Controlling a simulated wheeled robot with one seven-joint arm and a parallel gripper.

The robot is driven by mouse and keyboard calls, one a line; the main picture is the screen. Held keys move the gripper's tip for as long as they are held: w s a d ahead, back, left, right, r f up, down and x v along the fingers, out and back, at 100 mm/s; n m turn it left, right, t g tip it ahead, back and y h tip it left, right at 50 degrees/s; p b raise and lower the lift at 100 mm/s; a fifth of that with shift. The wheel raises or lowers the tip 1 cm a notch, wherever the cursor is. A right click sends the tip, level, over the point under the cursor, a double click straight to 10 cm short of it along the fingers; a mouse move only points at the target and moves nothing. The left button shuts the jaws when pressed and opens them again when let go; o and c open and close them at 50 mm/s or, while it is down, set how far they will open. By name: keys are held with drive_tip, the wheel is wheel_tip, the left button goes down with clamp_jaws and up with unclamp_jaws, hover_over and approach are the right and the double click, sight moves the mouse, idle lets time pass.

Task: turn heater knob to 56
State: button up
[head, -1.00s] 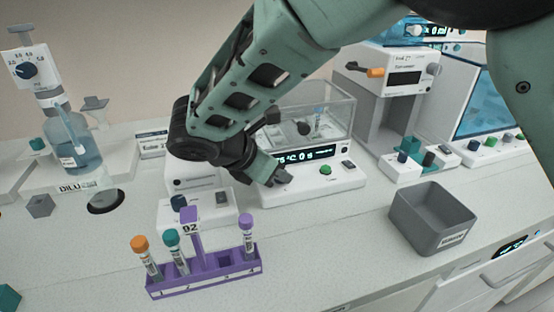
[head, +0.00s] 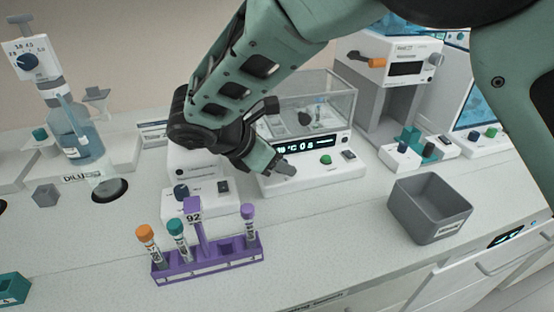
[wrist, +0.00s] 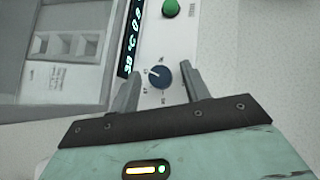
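The heater (head: 335,174) is a white unit with a clear-walled chamber and a lit display (head: 310,143). The display also shows in the wrist view (wrist: 131,38), reading about 38 °C, though the digits are small. The blue heater knob (wrist: 160,75) has a white pointer line and small scale marks around it. My gripper (wrist: 160,70) is open, one finger on each side of the knob, with a visible gap on both sides. In the head view my gripper (head: 286,168) is over the heater's front panel and hides the knob.
A green button (head: 326,159) and a dark switch (head: 348,155) are on the same panel. A purple rack (head: 208,262) with capped tubes stands in front left. A grey bin (head: 430,208) is at right. A small white device with a dark knob (head: 181,193) sits left of the heater.

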drive_tip(key=v, duration=1.7)
drive_tip(key=shift+r, duration=0.25)
drive_tip(key=shift+a, duration=0.1)
